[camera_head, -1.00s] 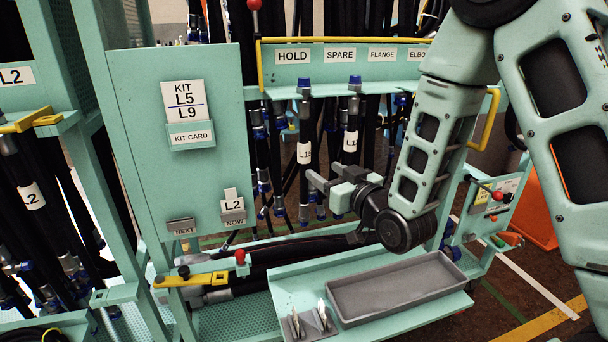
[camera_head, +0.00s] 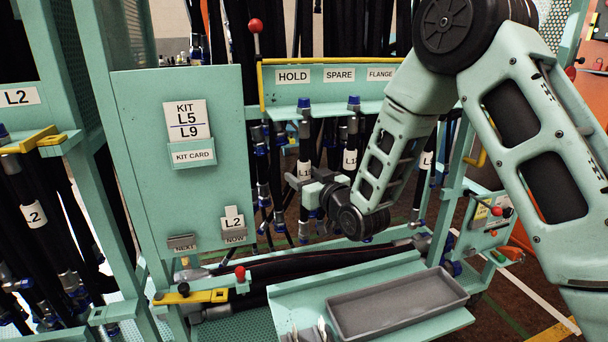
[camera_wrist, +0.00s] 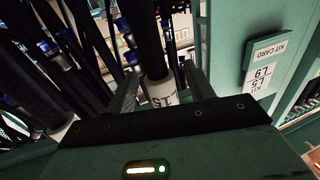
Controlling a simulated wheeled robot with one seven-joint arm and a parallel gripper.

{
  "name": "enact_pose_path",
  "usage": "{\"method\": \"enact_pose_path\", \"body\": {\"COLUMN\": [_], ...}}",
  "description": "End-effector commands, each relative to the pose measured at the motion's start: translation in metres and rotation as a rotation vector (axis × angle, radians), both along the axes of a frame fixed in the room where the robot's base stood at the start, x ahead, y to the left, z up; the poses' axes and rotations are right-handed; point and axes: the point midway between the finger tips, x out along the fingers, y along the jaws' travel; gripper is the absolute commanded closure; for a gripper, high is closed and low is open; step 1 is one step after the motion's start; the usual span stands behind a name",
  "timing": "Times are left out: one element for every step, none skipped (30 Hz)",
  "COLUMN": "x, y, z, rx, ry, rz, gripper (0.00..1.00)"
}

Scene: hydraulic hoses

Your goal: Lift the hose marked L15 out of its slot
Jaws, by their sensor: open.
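A black hose (camera_head: 304,134) with a blue-banded top fitting hangs upright under the HOLD sign, its white label partly covered by my gripper. In the wrist view a black hose (camera_wrist: 148,40) with an upside-down white label (camera_wrist: 161,93), apparently ending in 15, stands between my fingers. My gripper (camera_head: 299,182) is open, with its fingers at this hose just below the label. In the wrist view my gripper (camera_wrist: 160,90) has one finger on each side of the hose; contact cannot be told. A second labelled hose (camera_head: 351,135) hangs to the right; its label is only partly readable.
The teal slot rail (camera_head: 330,106) has a yellow bar along its top and left edge. A teal kit-card panel (camera_head: 150,130) stands left of the hoses. A grey empty tray (camera_head: 398,304) lies below on a shelf. Other hoses hang close behind.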

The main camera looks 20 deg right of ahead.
Motion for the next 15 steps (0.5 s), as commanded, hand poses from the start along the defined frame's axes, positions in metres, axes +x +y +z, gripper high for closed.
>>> {"method": "enact_pose_path", "body": {"x": [0.0026, 0.0033, 0.0037, 0.0037, 0.0036, 0.0035, 0.0034, 0.0034, 0.0033, 0.0033, 0.0033, 0.0033, 0.0032, 0.0032, 0.0032], "y": [0.0009, 0.0011, 0.0012, 0.0012, 0.0012, 0.0011, 0.0011, 0.0011, 0.0011, 0.0011, 0.0011, 0.0011, 0.0011, 0.0011, 0.0011], "z": [0.0002, -0.0001, -0.0004, -0.0006, -0.0007, -0.0007, -0.0007, -0.0007, -0.0006, -0.0006, -0.0006, -0.0005, -0.0005, -0.0005, -0.0005], "rx": [0.000, 0.000, 0.000, 0.000, 0.000, 0.000, 0.000, 0.000, 0.000, 0.000, 0.000, 0.000, 0.000, 0.000, 0.000], "ry": [0.000, 0.000, 0.000, 0.000, 0.000, 0.000, 0.000, 0.000, 0.000, 0.000, 0.000, 0.000, 0.000, 0.000, 0.000], "rz": [0.000, 0.000, 0.000, 0.000, 0.000, 0.000, 0.000, 0.000, 0.000, 0.000, 0.000, 0.000, 0.000, 0.000, 0.000], "gripper": [0.47, 0.47, 0.47, 0.47, 0.47, 0.47, 0.47, 0.47, 0.58, 0.67, 0.75, 0.86, 0.94, 1.00, 1.00]}}
